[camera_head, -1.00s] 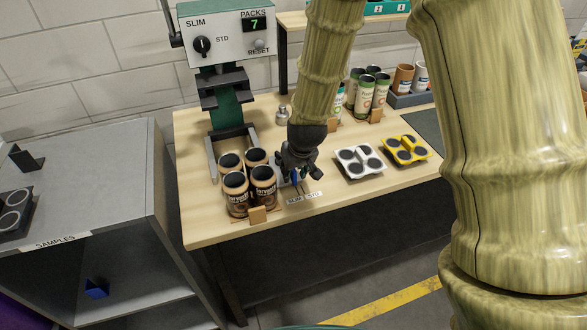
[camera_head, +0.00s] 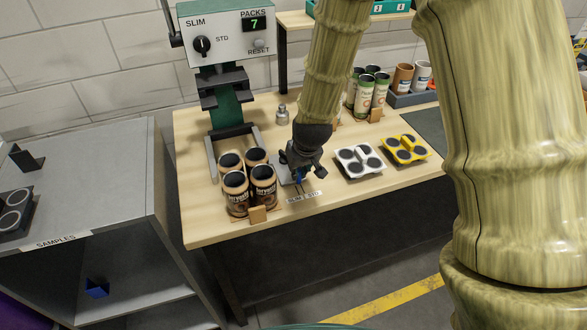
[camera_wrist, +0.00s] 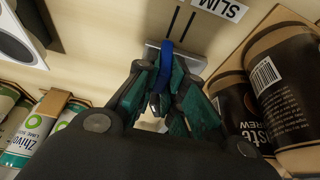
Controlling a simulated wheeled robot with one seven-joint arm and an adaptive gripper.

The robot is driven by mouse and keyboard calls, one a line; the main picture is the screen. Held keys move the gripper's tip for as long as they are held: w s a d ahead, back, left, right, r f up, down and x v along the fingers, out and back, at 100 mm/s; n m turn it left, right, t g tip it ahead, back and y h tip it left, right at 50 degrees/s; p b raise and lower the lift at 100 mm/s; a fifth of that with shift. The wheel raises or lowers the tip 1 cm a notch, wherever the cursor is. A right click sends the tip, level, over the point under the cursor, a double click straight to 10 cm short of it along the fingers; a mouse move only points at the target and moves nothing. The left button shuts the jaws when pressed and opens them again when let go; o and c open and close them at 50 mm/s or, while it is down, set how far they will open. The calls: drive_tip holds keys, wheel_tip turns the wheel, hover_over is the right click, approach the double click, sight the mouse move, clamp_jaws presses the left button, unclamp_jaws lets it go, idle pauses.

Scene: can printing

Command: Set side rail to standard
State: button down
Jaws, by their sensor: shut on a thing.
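The side rail is a grey metal piece (camera_wrist: 185,58) with an upright blue tab (camera_wrist: 163,66), low on the bench beside the brown cans (camera_head: 250,180). In the head view the blue tab (camera_head: 300,179) shows under my gripper (camera_head: 299,174). My gripper (camera_wrist: 161,88) is shut on the blue tab, its fingers on either side. Two dark marks lie just beyond the rail in the wrist view. The tab is nearer the left mark (camera_wrist: 172,20), the one farther from the SLIM label (camera_wrist: 222,8). The STD lettering shows on the label (camera_head: 304,197) in the head view.
The brown cans stand close on the rail's left in the head view. A white carrier (camera_head: 358,160) and a yellow carrier (camera_head: 407,149) lie to the right. Green-and-white cans (camera_head: 370,92) stand behind. The press panel (camera_head: 228,34) has its knob turned toward SLIM.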

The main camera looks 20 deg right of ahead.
drive_tip(key=shift+d, duration=0.35)
drive_tip(key=c, duration=1.5)
unclamp_jaws()
drive_tip(key=shift+d, duration=0.2)
drive_tip(key=shift+a, duration=0.1)
drive_tip(key=shift+a+r, duration=0.15)
drive_tip(key=v, duration=1.1)
drive_tip(key=shift+s+r, duration=0.25)
drive_tip(key=shift+r, duration=0.05)
